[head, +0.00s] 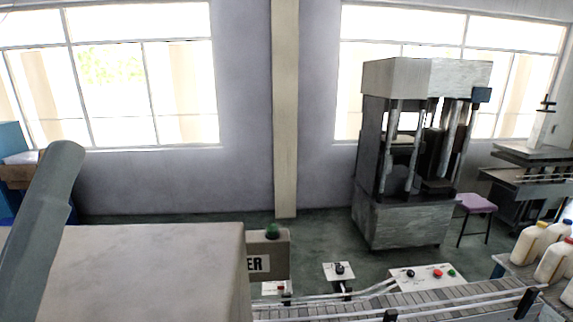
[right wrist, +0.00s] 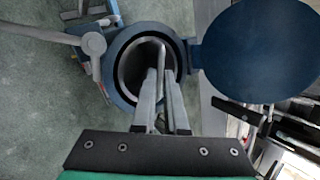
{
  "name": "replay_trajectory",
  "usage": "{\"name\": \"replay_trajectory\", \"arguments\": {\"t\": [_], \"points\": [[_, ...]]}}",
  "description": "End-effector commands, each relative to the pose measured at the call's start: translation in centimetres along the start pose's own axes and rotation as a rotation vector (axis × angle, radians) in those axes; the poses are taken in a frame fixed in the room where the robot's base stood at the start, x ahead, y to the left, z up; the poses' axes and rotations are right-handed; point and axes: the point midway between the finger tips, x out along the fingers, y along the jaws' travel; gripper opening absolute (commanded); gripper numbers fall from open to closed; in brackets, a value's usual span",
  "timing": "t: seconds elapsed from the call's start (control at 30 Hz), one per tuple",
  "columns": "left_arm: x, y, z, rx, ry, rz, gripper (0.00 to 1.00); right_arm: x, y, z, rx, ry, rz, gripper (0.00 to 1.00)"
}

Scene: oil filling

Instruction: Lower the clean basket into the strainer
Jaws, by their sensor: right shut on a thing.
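The strainer (right wrist: 128,92) is a blue round housing with its top open, in the middle of the right wrist view. Its round blue lid (right wrist: 258,50) is swung open to the right. My right gripper (right wrist: 161,76) points at the opening, its two grey fingers close together. They are shut on a thin grey bar, which looks like the handle of the basket (right wrist: 163,52). The basket's body is hard to make out in the dark opening, so I cannot tell how deep it sits. The head view shows neither the strainer nor my grippers.
A grey lever or pipe (right wrist: 60,38) stands at the strainer's left. Dark equipment lies at lower right beneath the lid. In the head view, a conveyor (head: 400,302) with control boxes runs along the front, white bottles (head: 530,243) stand at right, and a press (head: 405,220) stands behind.

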Motion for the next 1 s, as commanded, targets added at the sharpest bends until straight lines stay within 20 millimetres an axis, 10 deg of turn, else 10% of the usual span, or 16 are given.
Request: {"name": "replay_trajectory", "arguments": {"t": [0.6,0.8,1.0], "points": [[-0.97,0.0,0.89,0.0,0.0,0.0,1.0,1.17,0.66,-0.3,0.0,-0.001,-0.002,0.0],[-0.97,0.0,0.9,0.0,0.0,0.0,1.0,1.18,0.68,-0.31,0.0,0.0,-0.002,0.45],[-0.98,0.0,0.9,0.0,0.0,0.0,1.0,1.19,0.72,-0.32,0.0,0.0,-0.001,0.45]]}}
